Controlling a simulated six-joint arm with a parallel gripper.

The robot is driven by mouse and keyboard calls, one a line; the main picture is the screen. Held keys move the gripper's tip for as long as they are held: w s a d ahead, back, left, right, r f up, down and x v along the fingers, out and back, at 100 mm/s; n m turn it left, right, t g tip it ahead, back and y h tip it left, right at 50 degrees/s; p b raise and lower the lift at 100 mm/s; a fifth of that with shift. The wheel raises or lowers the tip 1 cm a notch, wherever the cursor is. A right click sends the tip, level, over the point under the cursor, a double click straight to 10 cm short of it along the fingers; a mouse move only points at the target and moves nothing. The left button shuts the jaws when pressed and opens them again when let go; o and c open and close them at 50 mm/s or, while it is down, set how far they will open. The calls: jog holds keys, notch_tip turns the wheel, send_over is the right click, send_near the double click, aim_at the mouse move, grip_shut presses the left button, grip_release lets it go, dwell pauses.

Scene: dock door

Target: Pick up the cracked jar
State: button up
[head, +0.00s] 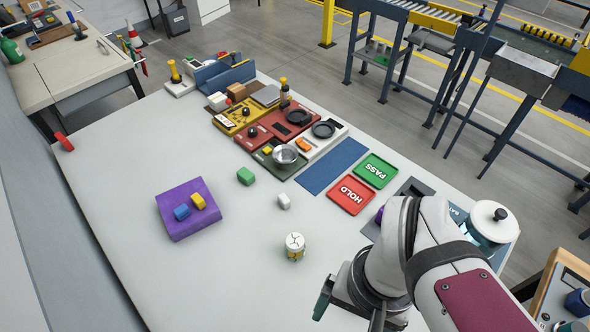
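A small jar (295,247) with a white lid stands upright on the grey table. Dark lines like cracks run across its lid, and its side shows yellow and dark marks. My gripper (348,318) is to the right of the jar and nearer the camera, apart from it. Its two fingers show spread apart at the lower edge of the picture. The space between them is partly hidden by my wrist, and I see nothing held there.
A purple block (188,222) bearing small blue and yellow blocks lies left. Red HOLD (351,207) and green PASS (375,182) trays lie at right.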

aim_at(291, 248)
jog(key=d+f+n+g+h, duration=0.3)
jog(key=d+f+n+h, duration=0.15)
jog(key=n+h, duration=0.25)
jog(key=w+f+n+t+h, duration=0.2)
jog(key=w+n+t+h, duration=0.5)
jog(key=w+n, duration=0.45)
jog(key=w+a+f+n+t+y, duration=0.1)
jog(key=a+f+n+t+y, duration=0.1)
jog(key=a+f+n+t, duration=0.1)
jog(key=w+a+f+n+t+y, duration=0.1)
jog(key=a+f+n+t+y, duration=0.1)
jog(key=a+n, duration=0.4)
jog(key=w+a+f+n+t+y, duration=0.1)
jog(key=a+f+n+t, duration=0.3)
jog(key=n, duration=0.4)
jog(key=shift+w+a+f+n+t+y, duration=0.1)
jog(key=shift+a+f+n+t+y, duration=0.2)
jog(key=shift+a+t+y, duration=0.4)
jog(key=shift+y, duration=0.4)
jog(key=x, duration=0.7)
jog(key=shift+w+f, duration=0.15)
jog(key=shift+f, duration=0.05)
grip_shut()
